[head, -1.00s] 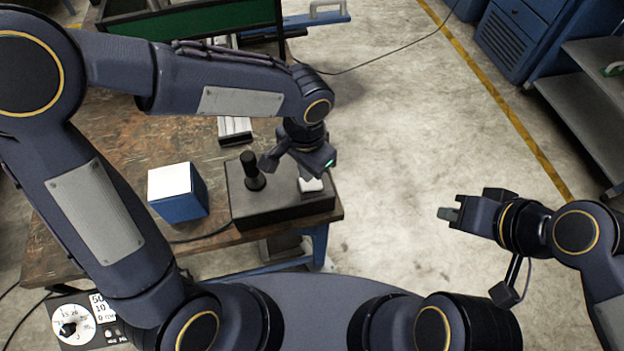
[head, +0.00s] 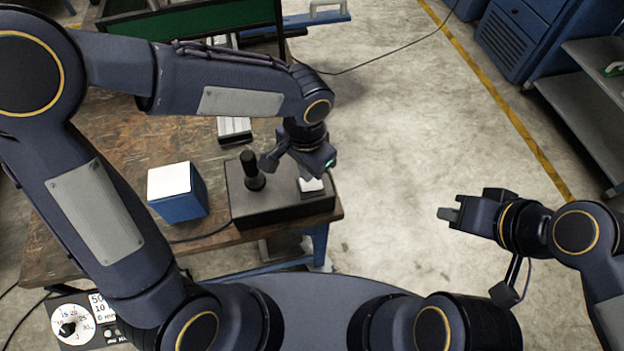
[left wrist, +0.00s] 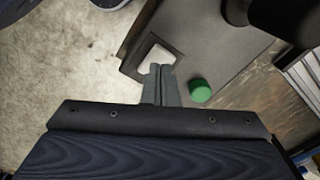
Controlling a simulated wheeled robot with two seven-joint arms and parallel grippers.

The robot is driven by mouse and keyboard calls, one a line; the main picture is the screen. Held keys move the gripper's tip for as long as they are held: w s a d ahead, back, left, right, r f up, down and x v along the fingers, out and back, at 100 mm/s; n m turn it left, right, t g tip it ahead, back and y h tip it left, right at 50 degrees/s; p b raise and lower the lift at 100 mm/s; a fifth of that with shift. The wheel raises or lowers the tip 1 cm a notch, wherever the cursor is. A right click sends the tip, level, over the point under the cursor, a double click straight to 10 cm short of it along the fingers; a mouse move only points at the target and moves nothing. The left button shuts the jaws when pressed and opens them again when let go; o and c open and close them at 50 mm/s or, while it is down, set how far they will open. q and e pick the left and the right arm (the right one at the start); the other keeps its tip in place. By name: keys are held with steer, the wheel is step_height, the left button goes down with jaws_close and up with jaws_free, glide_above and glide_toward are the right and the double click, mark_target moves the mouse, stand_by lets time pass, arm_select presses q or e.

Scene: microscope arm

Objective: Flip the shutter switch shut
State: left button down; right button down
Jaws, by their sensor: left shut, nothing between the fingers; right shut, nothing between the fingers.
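The white rocker switch (head: 312,186) sits in a dark frame on the black control box (head: 262,208), near the box's right end. It also shows in the left wrist view (left wrist: 158,56). My left gripper (head: 306,174) is shut and empty, its fingertips right at the switch. In the left wrist view the closed fingers (left wrist: 159,72) overlap the switch's near edge; I cannot tell whether they touch it. My right gripper (head: 447,214) is shut and empty, out over the floor to the right.
A black joystick (head: 252,172) stands on the box's left part. A green button (left wrist: 200,91) is close beside my left fingers. A blue box with a white top (head: 178,193) stands left on the wooden table (head: 110,140).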

mark_target(303, 182)
arm_select(q)
steer(key=shift+f+b, duration=0.95)
steer(key=shift+f, duration=0.15)
stand_by(0.3)
steer(key=shift+r+p, duration=2.8)
steer(key=shift+r, duration=0.75)
steer(key=s+a+r+n+t+h, duration=0.2)
steer(key=s+a+n, duration=0.3)
steer(key=a, duration=0.3)
steer(key=s+a+r+n+t+h, duration=0.1)
steer(key=s+a+r+n+t, duration=0.2)
steer(key=s+a+r+n, duration=0.2)
steer(key=s+a, duration=0.2)
steer(key=a, duration=0.2)
steer(key=shift+t+h, duration=0.3)
steer(key=shift+h, duration=0.1)
